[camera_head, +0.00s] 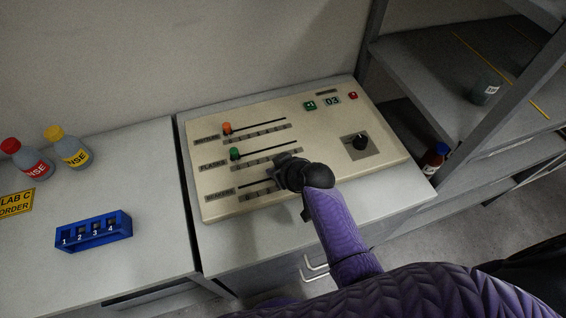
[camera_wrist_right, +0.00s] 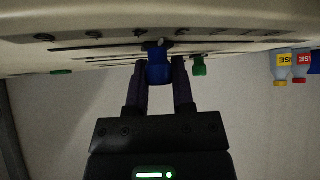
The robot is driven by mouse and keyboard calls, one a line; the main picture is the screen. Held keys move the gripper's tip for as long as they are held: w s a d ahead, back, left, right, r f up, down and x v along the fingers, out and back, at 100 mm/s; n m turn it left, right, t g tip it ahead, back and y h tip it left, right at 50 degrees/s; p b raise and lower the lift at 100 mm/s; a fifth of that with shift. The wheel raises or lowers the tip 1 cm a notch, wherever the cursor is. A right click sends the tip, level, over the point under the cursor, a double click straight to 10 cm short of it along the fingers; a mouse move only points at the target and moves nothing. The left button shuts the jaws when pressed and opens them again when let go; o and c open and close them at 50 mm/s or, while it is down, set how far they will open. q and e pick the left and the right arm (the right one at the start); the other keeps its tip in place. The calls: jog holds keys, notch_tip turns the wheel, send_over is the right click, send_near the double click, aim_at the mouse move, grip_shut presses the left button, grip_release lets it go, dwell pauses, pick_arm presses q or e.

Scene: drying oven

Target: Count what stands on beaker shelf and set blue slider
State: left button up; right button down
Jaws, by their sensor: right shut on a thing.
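A beige control panel (camera_head: 225,190) has three slider tracks. An orange slider knob (camera_head: 227,128) and a green slider knob (camera_head: 235,154) sit near the left ends of the upper two. My right gripper (camera_head: 285,166) is over the lowest track and hides its knob in the head view. In the right wrist view, my right gripper (camera_wrist_right: 160,72) is shut on the blue slider knob (camera_wrist_right: 158,65), part-way along its track. A dark greenish beaker (camera_head: 485,88) stands on a grey shelf (camera_head: 425,70) at the upper right. My left gripper is not in view.
Red and yellow bottles and a blue numbered block (camera_head: 94,232) are on the left counter.

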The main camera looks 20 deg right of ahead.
jog(key=shift+a, duration=0.45)
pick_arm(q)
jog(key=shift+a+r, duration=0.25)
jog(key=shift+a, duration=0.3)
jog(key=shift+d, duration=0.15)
pick_arm(e)
jog(key=c, duration=0.7)
grip_release()
jog(key=shift+c, duration=0.2)
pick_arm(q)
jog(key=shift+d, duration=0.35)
pick_arm(e)
jog(key=shift+o, duration=1.4)
pick_arm(q)
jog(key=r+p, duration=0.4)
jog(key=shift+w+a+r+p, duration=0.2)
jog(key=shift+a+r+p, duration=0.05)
jog(key=shift+p, duration=0.1)
pick_arm(e)
jog(key=v, duration=1)
